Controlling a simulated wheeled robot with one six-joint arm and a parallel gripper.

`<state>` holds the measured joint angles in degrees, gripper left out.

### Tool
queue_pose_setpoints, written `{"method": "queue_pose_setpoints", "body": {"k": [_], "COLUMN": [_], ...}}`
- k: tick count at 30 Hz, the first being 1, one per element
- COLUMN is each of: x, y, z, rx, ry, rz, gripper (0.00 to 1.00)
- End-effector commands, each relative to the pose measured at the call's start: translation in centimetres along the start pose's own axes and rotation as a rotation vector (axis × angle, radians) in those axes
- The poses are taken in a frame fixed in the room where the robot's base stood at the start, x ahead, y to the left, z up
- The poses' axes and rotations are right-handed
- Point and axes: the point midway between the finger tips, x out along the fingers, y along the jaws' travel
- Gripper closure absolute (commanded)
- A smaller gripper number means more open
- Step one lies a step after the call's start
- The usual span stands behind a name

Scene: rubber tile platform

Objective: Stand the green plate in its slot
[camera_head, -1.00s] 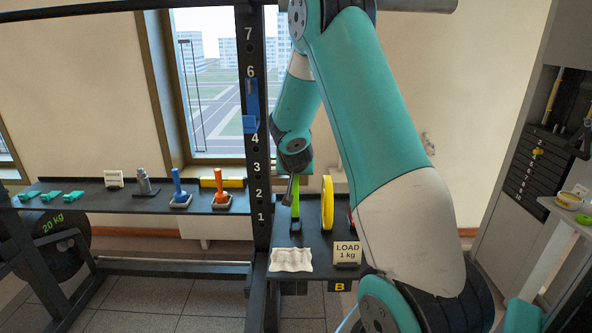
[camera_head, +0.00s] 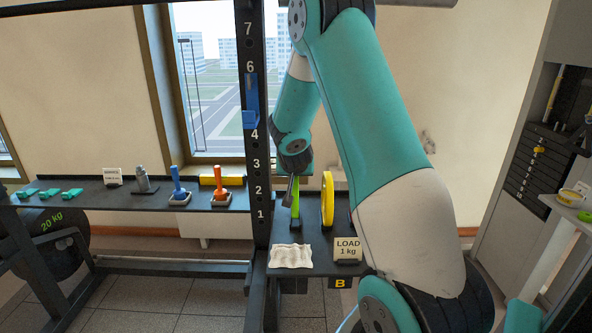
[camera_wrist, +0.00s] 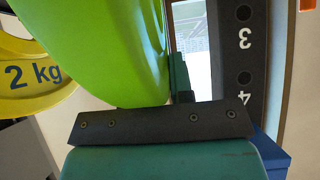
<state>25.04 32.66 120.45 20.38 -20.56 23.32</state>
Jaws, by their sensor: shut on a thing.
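The green plate (camera_head: 296,203) stands upright and nearly edge-on over the dark shelf, just left of the yellow plate. In the wrist view its broad green face (camera_wrist: 105,45) fills the upper left. My gripper (camera_head: 291,188) is shut on it from above, with a dark finger along its left side in the head view. The yellow plate (camera_head: 327,199) stands upright beside it, apart from it; it also shows in the wrist view (camera_wrist: 30,75), marked 2 kg. The slot under the green plate is hidden, and I cannot tell whether the plate's lower edge rests in it.
A white cloth (camera_head: 291,256) and a "LOAD 1 kg" card (camera_head: 347,250) lie in front on the shelf. The black numbered upright (camera_head: 255,150) rises close on the left. The left shelf (camera_head: 105,199) holds several tools and handles. My arm hides the shelf's right part.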

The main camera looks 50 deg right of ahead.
Motion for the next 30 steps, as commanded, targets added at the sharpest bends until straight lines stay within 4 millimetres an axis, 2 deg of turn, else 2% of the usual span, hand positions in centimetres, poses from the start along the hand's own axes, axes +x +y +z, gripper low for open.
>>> {"method": "queue_pose_setpoints", "body": {"k": [30], "x": [1.6], "y": [0.0], "z": [1.9], "rx": [0.001], "ry": [0.005], "rz": [-0.001], "gripper": [1.00]}}
